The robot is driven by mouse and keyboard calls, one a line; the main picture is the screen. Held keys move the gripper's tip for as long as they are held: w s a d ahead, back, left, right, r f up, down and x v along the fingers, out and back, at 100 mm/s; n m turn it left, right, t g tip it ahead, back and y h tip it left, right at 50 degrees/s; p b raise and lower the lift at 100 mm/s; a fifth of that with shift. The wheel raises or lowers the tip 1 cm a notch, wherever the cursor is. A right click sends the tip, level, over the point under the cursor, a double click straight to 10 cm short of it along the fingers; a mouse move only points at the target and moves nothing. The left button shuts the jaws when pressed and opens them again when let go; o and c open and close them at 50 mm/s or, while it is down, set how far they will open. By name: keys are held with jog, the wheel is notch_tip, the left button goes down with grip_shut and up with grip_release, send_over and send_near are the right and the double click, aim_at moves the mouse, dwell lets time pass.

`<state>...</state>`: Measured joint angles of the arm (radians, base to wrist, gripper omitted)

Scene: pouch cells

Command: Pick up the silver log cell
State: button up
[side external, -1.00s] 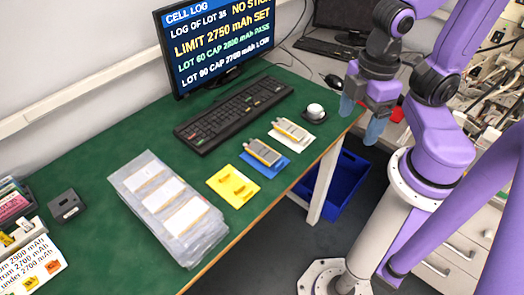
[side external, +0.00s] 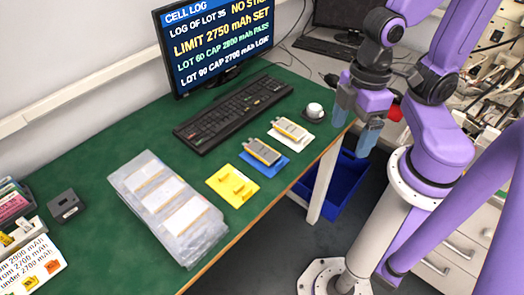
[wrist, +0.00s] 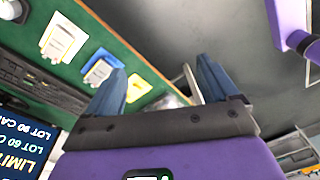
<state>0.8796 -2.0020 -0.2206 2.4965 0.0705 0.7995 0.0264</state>
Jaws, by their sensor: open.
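Two silver-grey pouch cells with yellow-orange edges lie on the green table. One cell (side external: 291,128) is on a white holder (side external: 309,144), the other (side external: 263,151) on a blue holder (side external: 271,170). In the wrist view the white holder (wrist: 50,45) and the blue holder (wrist: 91,77) show at upper left. A yellow holder (side external: 222,186) nearby shows only yellow parts, no silver cell. I cannot tell which cell is the log cell. My gripper (side external: 355,122) is open and empty at the table's right edge, to the right of the cells; its spread fingers (wrist: 163,85) show in the wrist view.
A monitor (side external: 215,45) with a cell log and a black keyboard (side external: 235,112) stand behind the holders. A white round object (side external: 315,109) sits close to my gripper. Clear pouches (side external: 170,208) lie at the front left. A blue bin (side external: 333,185) is below the table.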

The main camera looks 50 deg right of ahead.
jog(key=a+f+m+y, duration=0.2)
jog(key=a+f+m, duration=0.2)
jog(key=a+f, duration=0.45)
jog(key=m+t+h, duration=0.3)
jog(key=m+t, duration=0.4)
jog(key=t, duration=0.7)
send_near(264, 152)
jog(key=shift+w+a+f, duration=0.35)
jog(key=shift+w+f, duration=0.15)
jog(key=shift+w, duration=0.05)
jog(key=shift+w+d+f+m+t, duration=0.1)
jog(key=shift+w+d+m+t, duration=0.05)
jog(key=shift+d+m+t, duration=0.3)
jog(key=shift+w, duration=0.15)
jog(key=shift+x, duration=3.6)
jog(key=c, duration=1)
